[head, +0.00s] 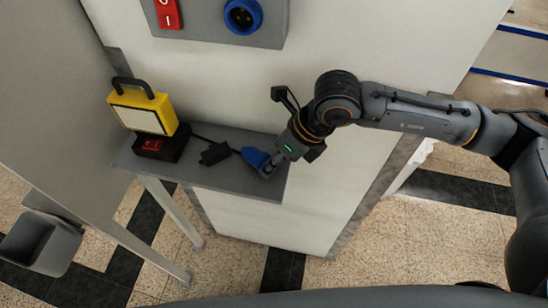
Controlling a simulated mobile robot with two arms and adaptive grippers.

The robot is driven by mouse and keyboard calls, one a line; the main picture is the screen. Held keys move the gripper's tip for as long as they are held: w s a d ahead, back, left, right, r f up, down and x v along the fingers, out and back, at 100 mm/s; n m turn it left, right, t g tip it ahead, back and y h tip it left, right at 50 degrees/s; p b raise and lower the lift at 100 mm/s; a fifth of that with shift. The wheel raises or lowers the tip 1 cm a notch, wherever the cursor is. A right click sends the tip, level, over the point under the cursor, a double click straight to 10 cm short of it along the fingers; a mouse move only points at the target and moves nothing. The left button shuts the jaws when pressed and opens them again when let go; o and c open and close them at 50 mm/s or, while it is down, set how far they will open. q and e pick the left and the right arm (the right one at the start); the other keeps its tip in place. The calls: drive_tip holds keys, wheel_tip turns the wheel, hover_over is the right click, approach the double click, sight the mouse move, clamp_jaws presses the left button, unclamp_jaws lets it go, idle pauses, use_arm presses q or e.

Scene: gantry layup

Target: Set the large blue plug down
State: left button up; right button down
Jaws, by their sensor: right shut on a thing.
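The large blue plug (254,156) is at the right end of a grey shelf (222,178). My right gripper (266,166) is shut on it, and the arm reaches in from the right. The plug's underside is hidden, so I cannot tell whether it touches the shelf. A dark cable runs from near the plug leftward along the shelf. My left gripper is not in view.
A yellow work lamp (144,108) stands on a black base with a red switch (152,145) at the shelf's left end. A small black connector (214,154) lies mid-shelf. Above, a grey wall panel carries a round blue socket (243,15) and a red switch (167,13).

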drive_tip(key=shift+f, duration=0.1)
drive_tip(key=shift+f+b, duration=0.2)
drive_tip(key=shift+b, duration=0.1)
drive_tip(key=c, duration=1)
unclamp_jaws()
drive_tip(key=shift+r, duration=0.1)
drive_tip(key=shift+r+p, duration=0.2)
drive_tip(key=shift+p, duration=0.15)
drive_tip(key=shift+d+r, duration=0.15)
drive_tip(key=shift+r, duration=0.1)
drive_tip(key=b+v, duration=0.2)
drive_tip(key=v, duration=0.9)
drive_tip(key=shift+s+d+r+b, duration=0.1)
drive_tip(key=shift+s+b, duration=0.05)
drive_tip(key=shift+b, duration=0.25)
